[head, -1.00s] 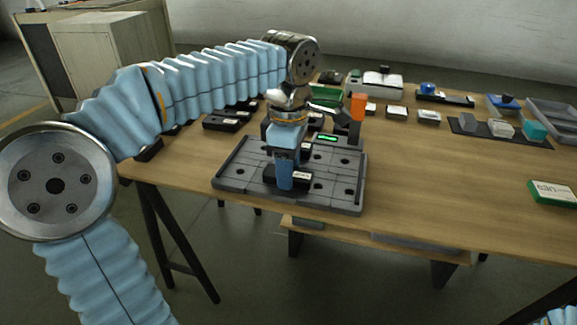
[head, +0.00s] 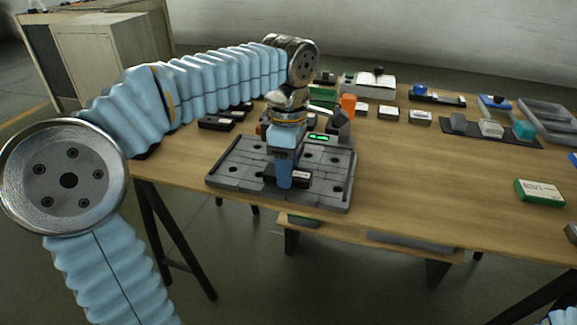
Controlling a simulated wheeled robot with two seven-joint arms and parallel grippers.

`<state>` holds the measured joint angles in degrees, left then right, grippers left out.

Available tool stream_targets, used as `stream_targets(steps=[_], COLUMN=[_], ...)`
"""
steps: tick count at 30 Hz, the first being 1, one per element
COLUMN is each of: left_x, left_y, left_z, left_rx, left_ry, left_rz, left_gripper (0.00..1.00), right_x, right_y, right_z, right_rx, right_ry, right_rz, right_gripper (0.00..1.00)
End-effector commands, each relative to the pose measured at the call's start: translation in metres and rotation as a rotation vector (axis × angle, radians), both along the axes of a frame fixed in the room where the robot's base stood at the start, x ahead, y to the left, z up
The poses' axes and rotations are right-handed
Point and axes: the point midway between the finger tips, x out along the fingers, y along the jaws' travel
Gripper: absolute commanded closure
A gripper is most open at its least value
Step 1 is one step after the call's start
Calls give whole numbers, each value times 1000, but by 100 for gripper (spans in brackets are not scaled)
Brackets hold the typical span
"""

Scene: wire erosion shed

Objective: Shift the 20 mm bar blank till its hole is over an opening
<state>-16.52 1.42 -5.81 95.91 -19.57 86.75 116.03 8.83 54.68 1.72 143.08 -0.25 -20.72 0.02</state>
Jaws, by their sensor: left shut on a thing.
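The bar blank (head: 301,179) is a dark block with a small white label, lying on the grey plate (head: 225,183) with several dark openings. My left gripper (head: 284,184) points down onto the blank and is shut on it, near the plate's front middle. The gripper hides part of the blank, and I cannot see its hole or tell whether it lies over an opening. My right gripper is out of view.
A device with a green display (head: 319,137) stands at the plate's back edge, near an orange block (head: 348,103). Several labelled dark blocks lie behind and left. A green-and-white box (head: 540,192) lies at the right. The wooden table (head: 420,180) is clear between.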

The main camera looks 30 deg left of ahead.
Motion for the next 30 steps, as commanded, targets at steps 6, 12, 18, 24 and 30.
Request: stream_targets(steps=[6,12,18,24,30], left_x=[0,0,0,1,1], left_y=[0,0,0,0,0], left_z=[0,0,2,27,75], left_rx=[0,0,0,0,-1], left_ry=[-1,0,0,-3,-4], left_rz=[0,0,0,0,0], left_gripper=[41,28,28,28,28], right_x=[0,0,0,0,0], right_y=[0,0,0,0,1], right_z=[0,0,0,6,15], right_rx=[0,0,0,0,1], right_ry=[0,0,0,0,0], right_rz=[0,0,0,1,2], right_gripper=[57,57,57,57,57])
